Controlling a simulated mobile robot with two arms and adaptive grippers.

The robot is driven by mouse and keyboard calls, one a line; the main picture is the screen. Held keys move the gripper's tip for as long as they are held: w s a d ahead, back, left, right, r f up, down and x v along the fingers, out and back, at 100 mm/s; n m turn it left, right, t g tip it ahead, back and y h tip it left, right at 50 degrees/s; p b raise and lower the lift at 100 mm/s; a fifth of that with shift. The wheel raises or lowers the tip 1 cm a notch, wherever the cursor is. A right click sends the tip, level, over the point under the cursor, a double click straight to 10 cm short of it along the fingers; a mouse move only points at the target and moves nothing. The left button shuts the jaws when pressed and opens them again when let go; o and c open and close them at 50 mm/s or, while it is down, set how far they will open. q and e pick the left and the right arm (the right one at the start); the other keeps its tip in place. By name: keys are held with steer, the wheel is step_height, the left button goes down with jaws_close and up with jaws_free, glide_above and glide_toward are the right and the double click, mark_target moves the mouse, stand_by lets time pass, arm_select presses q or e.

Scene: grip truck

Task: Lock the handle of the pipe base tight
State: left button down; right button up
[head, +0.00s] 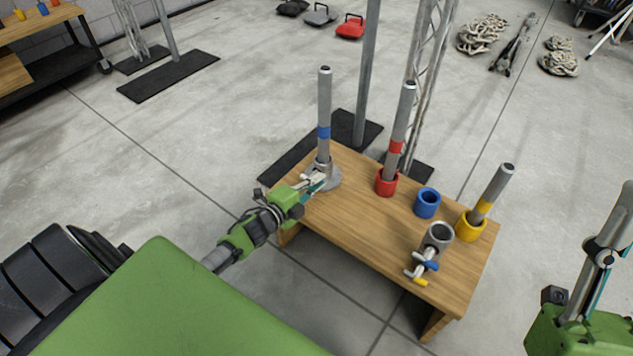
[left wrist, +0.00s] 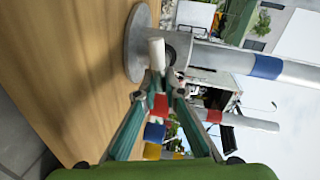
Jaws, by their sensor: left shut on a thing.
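The round grey pipe base (head: 330,180) stands at the left end of the wooden table and also shows in the left wrist view (left wrist: 137,45). A grey pipe with a blue band (head: 324,110) stands upright in it. The pipe lies sideways across the left wrist view (left wrist: 225,62). A short white handle (left wrist: 156,54) sticks out from the side of the base. My left gripper (head: 316,181) is beside the base, its fingertips (left wrist: 160,84) shut on the handle. The fingertips partly hide the handle's lower end.
The table (head: 360,235) also bears a red holder (head: 386,183) and a yellow holder (head: 470,226) with banded pipes, an empty blue holder (head: 427,204), and a grey socket (head: 438,236) with small coloured handles (head: 420,268). A metal truss (head: 425,80) stands behind.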

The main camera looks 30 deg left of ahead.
arm_select(q)
steer(key=shift+d+f, duration=0.1)
steer(key=c, duration=2.1)
jaws_free()
steer(key=shift+c, duration=0.2)
steer(key=v, duration=1.2)
